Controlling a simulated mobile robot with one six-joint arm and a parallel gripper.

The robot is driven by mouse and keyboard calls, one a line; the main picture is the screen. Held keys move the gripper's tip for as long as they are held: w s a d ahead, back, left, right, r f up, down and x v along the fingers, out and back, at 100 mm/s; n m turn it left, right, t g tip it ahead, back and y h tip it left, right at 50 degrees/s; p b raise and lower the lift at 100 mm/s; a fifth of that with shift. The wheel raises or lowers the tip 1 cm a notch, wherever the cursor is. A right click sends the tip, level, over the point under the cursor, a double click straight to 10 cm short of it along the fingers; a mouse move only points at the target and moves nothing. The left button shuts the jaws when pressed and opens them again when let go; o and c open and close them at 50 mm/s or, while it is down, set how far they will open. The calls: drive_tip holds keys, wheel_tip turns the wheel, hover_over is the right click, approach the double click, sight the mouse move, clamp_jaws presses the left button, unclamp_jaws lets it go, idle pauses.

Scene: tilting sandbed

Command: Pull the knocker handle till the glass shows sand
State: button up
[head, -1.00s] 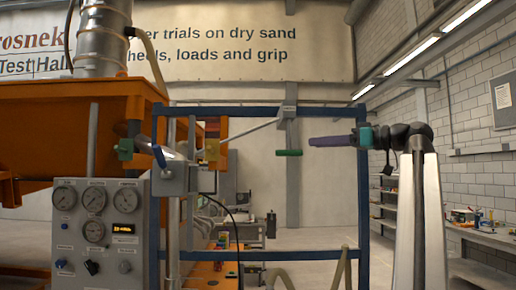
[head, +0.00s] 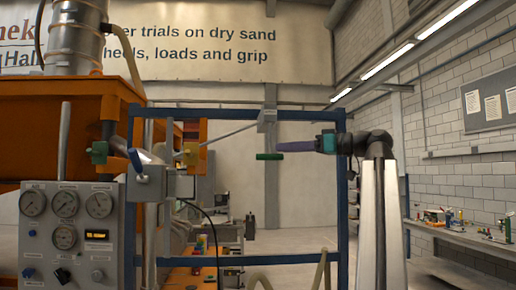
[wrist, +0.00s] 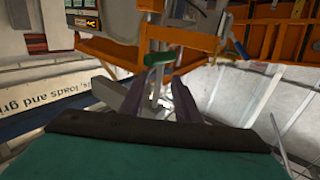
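A green handle (head: 269,156) hangs below a grey bracket at the end of a long grey rod, near the blue frame. I take it to be the knocker handle. My gripper (head: 282,147) comes in from the right, its purple fingers just above and at the right end of the handle in the head view. In the wrist view my gripper (wrist: 157,88) has its two fingers apart with nothing between them. The green handle (wrist: 158,58) lies just beyond the fingertips; I cannot tell any contact. I cannot make out the glass or any sand in it.
A blue upright frame (head: 342,220) stands around the handle area. A second green knob (head: 97,152) and a blue-tipped lever (head: 135,160) are at the left. A gauge panel (head: 75,262) stands below the orange bed (head: 90,98). A cluttered bench (head: 460,233) is at the right.

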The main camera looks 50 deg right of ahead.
drive_tip(key=p+x, duration=0.3)
drive_tip(key=x, duration=0.7)
drive_tip(key=shift+w, duration=0.2)
clamp_jaws()
drive_tip(key=shift+f, duration=0.1)
